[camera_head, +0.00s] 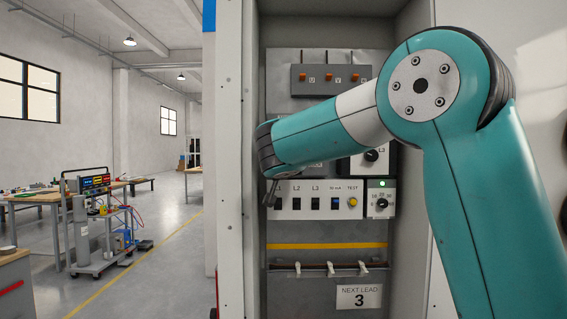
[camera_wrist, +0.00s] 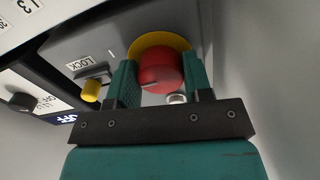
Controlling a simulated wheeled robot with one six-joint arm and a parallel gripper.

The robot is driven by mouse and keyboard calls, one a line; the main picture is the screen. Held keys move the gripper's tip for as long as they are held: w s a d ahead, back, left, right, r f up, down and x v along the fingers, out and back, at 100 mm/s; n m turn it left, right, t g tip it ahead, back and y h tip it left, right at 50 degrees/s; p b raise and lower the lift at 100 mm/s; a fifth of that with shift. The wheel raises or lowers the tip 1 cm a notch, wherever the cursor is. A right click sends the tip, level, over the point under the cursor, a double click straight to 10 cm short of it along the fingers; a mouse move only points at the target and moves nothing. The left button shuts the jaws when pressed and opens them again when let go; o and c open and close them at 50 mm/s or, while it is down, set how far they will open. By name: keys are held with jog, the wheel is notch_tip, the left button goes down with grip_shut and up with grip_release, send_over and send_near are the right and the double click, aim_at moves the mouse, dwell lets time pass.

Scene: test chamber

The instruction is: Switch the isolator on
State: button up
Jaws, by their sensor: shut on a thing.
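The isolator shows in the wrist view as a red rotary knob (camera_wrist: 158,68) on a round yellow plate (camera_wrist: 160,42), set in a grey panel. A pale mark on the knob points to the left in that view. My gripper (camera_wrist: 160,66) has one green finger on each side of the knob and is shut on it. A yellow button (camera_wrist: 91,90) under a LOCK label (camera_wrist: 84,63) sits just left of the left finger. In the head view my arm hides the isolator.
A black knob (camera_wrist: 22,102) and an OFF label (camera_wrist: 60,118) are at the left of the wrist view. In the head view, the cabinet holds a switch row (camera_head: 313,203), a lit green lamp (camera_head: 384,183) and a "NEXT LEAD 3" sign (camera_head: 359,297). Cabinet walls stand close on both sides.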

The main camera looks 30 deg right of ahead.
jog(key=o, duration=0.9)
jog(key=shift+o, duration=0.2)
jog(key=b+v, duration=0.7)
jog(key=v, duration=1)
jog(key=shift+s, duration=0.2)
jog(key=shift+a, duration=0.15)
